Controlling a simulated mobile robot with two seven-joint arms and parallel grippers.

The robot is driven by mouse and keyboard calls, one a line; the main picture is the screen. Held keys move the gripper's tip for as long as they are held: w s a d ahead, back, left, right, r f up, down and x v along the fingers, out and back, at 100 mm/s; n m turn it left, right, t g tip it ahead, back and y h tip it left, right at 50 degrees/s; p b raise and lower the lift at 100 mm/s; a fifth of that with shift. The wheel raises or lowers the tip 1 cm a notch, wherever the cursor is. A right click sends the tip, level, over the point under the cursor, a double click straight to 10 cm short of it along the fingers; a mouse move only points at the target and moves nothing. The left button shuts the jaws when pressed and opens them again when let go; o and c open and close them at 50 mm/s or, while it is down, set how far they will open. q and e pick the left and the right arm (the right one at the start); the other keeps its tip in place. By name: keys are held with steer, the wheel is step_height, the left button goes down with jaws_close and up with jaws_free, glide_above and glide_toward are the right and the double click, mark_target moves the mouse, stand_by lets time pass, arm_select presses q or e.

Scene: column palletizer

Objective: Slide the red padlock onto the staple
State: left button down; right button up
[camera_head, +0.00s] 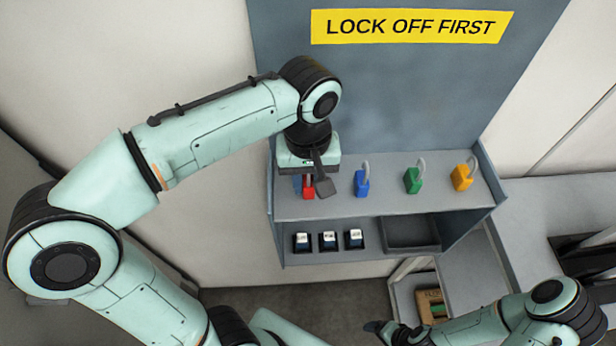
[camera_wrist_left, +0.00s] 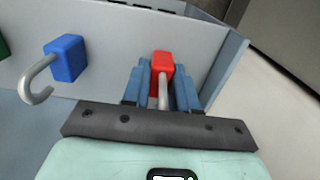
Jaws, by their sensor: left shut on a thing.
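The red padlock (camera_head: 308,192) is at the left end of the upper shelf, mostly hidden under my left gripper (camera_head: 313,186). In the left wrist view, the red padlock (camera_wrist_left: 162,62) sits between the two blue fingers of my left gripper (camera_wrist_left: 162,88), which is shut on it. Its grey shackle points toward the wrist camera. I cannot tell whether the padlock touches the shelf. My right gripper (camera_head: 382,329) is low in the head view, away from the shelf; its jaws are unclear. I cannot make out the staple.
Blue (camera_head: 362,184), green (camera_head: 412,181) and yellow (camera_head: 462,178) padlocks stand in a row on the upper shelf (camera_head: 390,207). Three small dark blocks with white labels (camera_head: 328,240) and an empty dark tray (camera_head: 411,233) are below. A yellow sign (camera_head: 410,27) is on the back panel.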

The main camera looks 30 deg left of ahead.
arm_select(q)
steer(key=shift+f, duration=0.2)
steer(key=c, duration=0.9)
jaws_free()
steer(key=shift+s, duration=0.1)
arm_select(e)
steer(key=shift+s+f, duration=0.15)
steer(key=shift+s, duration=0.05)
arm_select(q)
step_height(320, 180, up, 14)
steer(key=shift+d+f+p, duration=0.15)
steer(key=shift+f+p, duration=0.1)
steer(key=shift+p, duration=0.4)
arm_select(e)
steer(key=shift+w+r, duration=0.95)
steer(key=shift+w, duration=0.15)
